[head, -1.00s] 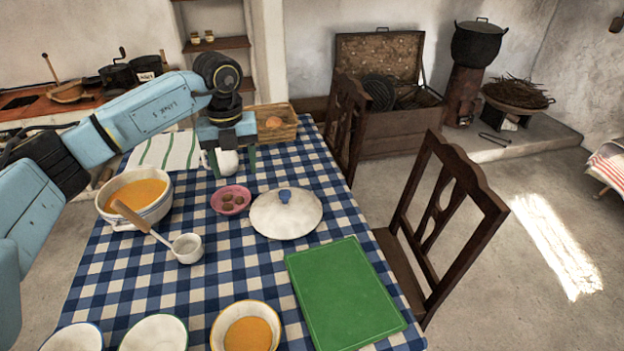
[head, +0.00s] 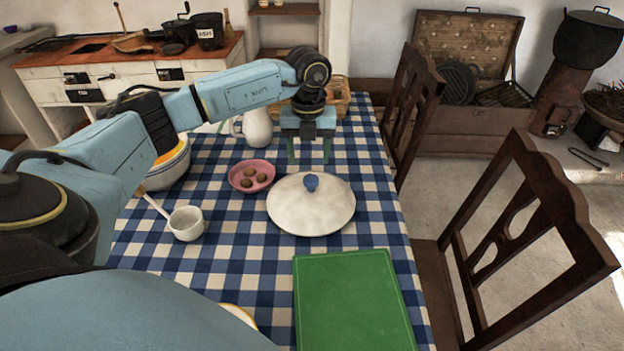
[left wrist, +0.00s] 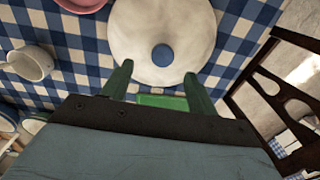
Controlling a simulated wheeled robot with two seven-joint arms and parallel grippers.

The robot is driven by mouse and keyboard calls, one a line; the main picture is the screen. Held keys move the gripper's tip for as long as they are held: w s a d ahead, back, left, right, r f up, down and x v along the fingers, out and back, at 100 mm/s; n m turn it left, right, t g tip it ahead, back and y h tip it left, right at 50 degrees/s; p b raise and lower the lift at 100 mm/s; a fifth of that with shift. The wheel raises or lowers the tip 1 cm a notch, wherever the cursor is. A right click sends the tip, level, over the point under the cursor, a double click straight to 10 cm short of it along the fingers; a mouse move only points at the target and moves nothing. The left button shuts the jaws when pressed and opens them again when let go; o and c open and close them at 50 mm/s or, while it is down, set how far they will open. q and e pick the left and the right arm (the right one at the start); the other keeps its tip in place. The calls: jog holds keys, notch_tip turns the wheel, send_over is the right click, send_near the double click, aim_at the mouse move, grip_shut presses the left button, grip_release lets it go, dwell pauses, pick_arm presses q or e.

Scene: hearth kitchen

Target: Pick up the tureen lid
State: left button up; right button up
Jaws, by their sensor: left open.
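The tureen lid (head: 311,209) is a round off-white lid with a blue knob (head: 311,182). It lies on the blue checked tablecloth, right of the pink dish. My left gripper (head: 310,158) is open and empty, pointing down, above and just behind the lid in the head view. In the left wrist view the lid (left wrist: 150,30) is at the top middle, with its knob (left wrist: 162,55) between the lines of the two green fingers (left wrist: 157,82), apart from both. The tureen (head: 170,165) of orange soup is partly hidden behind my left arm. My right gripper is not in view.
A pink dish (head: 251,176) with several small brown balls and a ladle (head: 186,222) are left of the lid. A white jug (head: 256,128) stands behind. Wooden chairs (head: 520,220) line the table's right side.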

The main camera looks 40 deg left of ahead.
aim_at(311, 178)
pick_arm(q)
notch_tip(311, 178, down, 3)
jog(key=shift+w+r, duration=0.1)
jog(key=shift+r, duration=0.05)
jog(key=shift+f, duration=0.35)
jog(key=f, duration=0.1)
jog(key=f+b, duration=0.1)
jog(key=f, duration=0.2)
jog(key=shift+d+f, duration=0.2)
jog(key=shift+d, duration=0.1)
jog(key=shift+f, duration=0.25)
jog(key=shift+r, duration=0.1)
grip_shut()
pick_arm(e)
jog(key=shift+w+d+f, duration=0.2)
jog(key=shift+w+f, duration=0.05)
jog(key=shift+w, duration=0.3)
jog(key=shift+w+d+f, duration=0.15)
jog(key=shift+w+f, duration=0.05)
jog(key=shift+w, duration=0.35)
